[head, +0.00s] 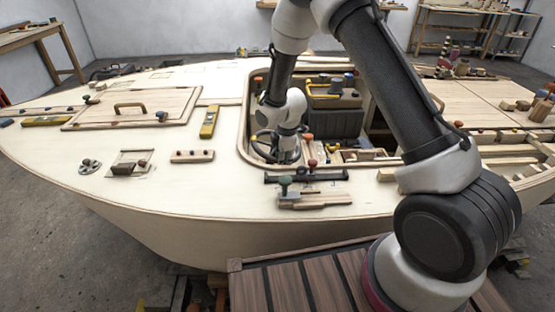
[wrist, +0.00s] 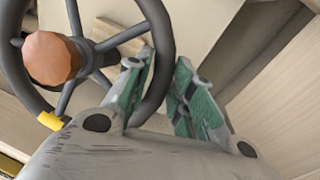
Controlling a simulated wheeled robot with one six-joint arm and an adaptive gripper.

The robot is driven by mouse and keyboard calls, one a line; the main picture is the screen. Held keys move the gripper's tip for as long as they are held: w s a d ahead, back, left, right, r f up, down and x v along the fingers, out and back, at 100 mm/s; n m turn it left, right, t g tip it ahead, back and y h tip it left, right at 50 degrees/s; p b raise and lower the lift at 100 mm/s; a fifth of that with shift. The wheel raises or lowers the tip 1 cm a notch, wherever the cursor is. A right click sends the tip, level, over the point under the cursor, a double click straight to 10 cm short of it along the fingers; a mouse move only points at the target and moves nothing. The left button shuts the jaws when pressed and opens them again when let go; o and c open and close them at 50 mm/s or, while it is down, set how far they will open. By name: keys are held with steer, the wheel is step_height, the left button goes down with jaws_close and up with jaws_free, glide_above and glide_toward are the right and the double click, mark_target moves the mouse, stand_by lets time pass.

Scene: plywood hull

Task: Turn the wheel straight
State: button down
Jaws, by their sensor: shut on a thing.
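The wheel has a dark grey rim (wrist: 163,40), dark spokes and an orange-brown hub knob (wrist: 52,58). A yellow mark (wrist: 50,121) sits at the rim's lower left in the wrist view. My gripper (wrist: 165,72) has grey fingers with green pads, one on each side of the rim, and is shut on it. The finger on the left reaches inside the wheel and the other is outside. In the head view the wheel (head: 262,142) shows as a dark ring in the cockpit opening, partly hidden by my gripper (head: 287,156).
The wheel is inside the cockpit opening, with raised wooden edges around it. A dark box with a yellow handle (head: 322,90) stands behind.

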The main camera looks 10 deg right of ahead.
steer(key=shift+s+d+f+n, duration=0.25)
steer(key=shift+d+n, duration=0.15)
steer(key=shift+d, duration=0.1)
steer(key=c, duration=1.2)
jaws_free()
steer(key=shift+d, duration=0.1)
steer(key=shift+c, duration=0.2)
steer(key=shift+w, duration=0.15)
steer(key=shift+r, duration=0.2)
step_height(320, 180, up, 12)
steer(key=s, duration=0.2)
steer(key=shift+s+d+f, duration=0.15)
steer(key=shift+f, duration=0.1)
